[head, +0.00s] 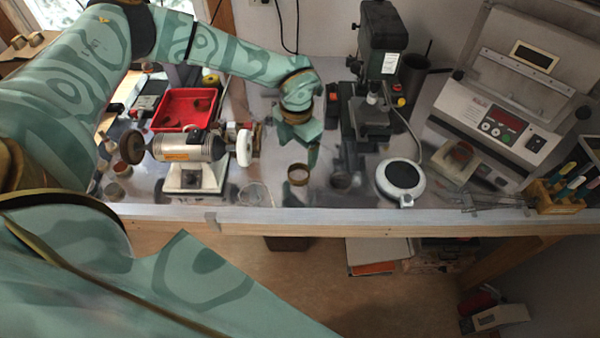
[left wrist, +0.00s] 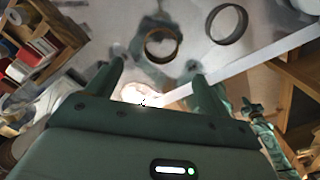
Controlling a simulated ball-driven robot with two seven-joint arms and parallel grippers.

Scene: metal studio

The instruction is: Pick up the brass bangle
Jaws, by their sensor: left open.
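The brass bangle (head: 298,181) is a small gold-brown ring lying on the grey metal bench top, near the front edge. It also shows in the left wrist view (left wrist: 147,47), beyond the fingertips and between their lines. My left gripper (head: 299,146) points down above and just behind the bangle in the head view. My right gripper is not in view.
A round white-rimmed pad (head: 402,196) is further right, with a drill press (head: 382,60) behind. A polishing motor (head: 190,147) stands left. The bench's front edge is close.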

